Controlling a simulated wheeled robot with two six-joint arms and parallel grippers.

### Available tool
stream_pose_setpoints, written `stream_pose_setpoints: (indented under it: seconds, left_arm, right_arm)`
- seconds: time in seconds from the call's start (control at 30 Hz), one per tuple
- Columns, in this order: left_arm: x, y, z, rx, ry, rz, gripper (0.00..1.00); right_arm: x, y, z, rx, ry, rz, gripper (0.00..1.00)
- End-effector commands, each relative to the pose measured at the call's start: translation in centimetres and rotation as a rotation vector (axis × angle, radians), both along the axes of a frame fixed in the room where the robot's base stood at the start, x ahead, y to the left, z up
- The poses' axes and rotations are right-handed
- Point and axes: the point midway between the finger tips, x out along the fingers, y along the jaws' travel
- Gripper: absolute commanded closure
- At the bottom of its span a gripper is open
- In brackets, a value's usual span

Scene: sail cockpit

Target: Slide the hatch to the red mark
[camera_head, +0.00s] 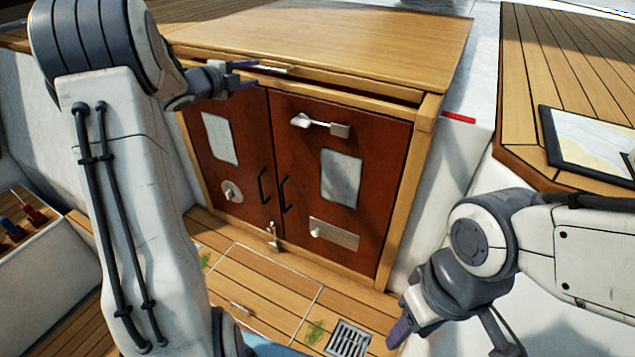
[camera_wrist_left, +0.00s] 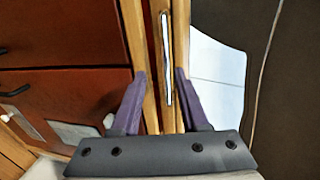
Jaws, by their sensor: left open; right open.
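The wooden hatch (camera_head: 330,42) lies as a flat slab on top of the cabinet frame. A thin metal handle bar (camera_head: 272,68) runs along its front edge, left of centre. The red mark (camera_head: 458,118) is on the white surface right of the cabinet's top right corner. My left gripper (camera_head: 247,79) is at the hatch's front edge, by the handle. In the left wrist view, its purple fingers (camera_wrist_left: 160,92) are open, with the handle (camera_wrist_left: 165,58) lined up in the gap; contact cannot be told. My right gripper (camera_head: 450,335) is open and empty at the lower right, away from the hatch.
Two red-brown doors (camera_head: 345,150) with black handles, latches and grey panels fill the cabinet front. A chart (camera_head: 590,140) lies on the wooden seat at the right. A floor grate (camera_head: 349,338) is below. A tray with red and blue items (camera_head: 20,222) is at the left.

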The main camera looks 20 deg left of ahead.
Motion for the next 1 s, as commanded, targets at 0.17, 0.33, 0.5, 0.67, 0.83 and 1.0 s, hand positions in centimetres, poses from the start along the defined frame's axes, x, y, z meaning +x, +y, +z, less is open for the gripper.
stream_pose_setpoints:
  seconds: [0.17, 0.33, 0.5, 0.67, 0.83, 1.0]
  left_arm:
    - [-3.6, 0.7, 0.5, 0.003, -0.006, 0.003, 0.56]
    - [-6.7, 1.2, 1.2, 0.003, -0.007, 0.003, 0.56]
    - [-8.9, 1.0, 1.3, -0.007, -0.002, 0.004, 0.56]
    - [-7.2, -1.3, -0.4, -0.068, 0.009, 0.05, 0.56]
    - [-6.0, -3.7, -2.4, -0.138, 0.029, 0.103, 0.56]
    - [-5.3, -6.2, -4.6, -0.211, 0.06, 0.154, 0.56]
  right_arm:
    - [0.0, 0.0, -2.2, -0.001, 0.001, 0.0, 0.5]
    - [0.0, 0.0, -3.3, -0.001, 0.001, 0.0, 0.5]
    - [0.0, 0.0, -4.5, -0.001, 0.001, 0.0, 0.5]
    - [0.0, 0.0, -6.3, -0.001, 0.001, 0.0, 0.5]
    - [0.0, 0.0, -8.0, -0.001, 0.001, 0.0, 0.5]
    - [0.0, 0.0, -9.8, -0.001, 0.001, 0.0, 0.5]
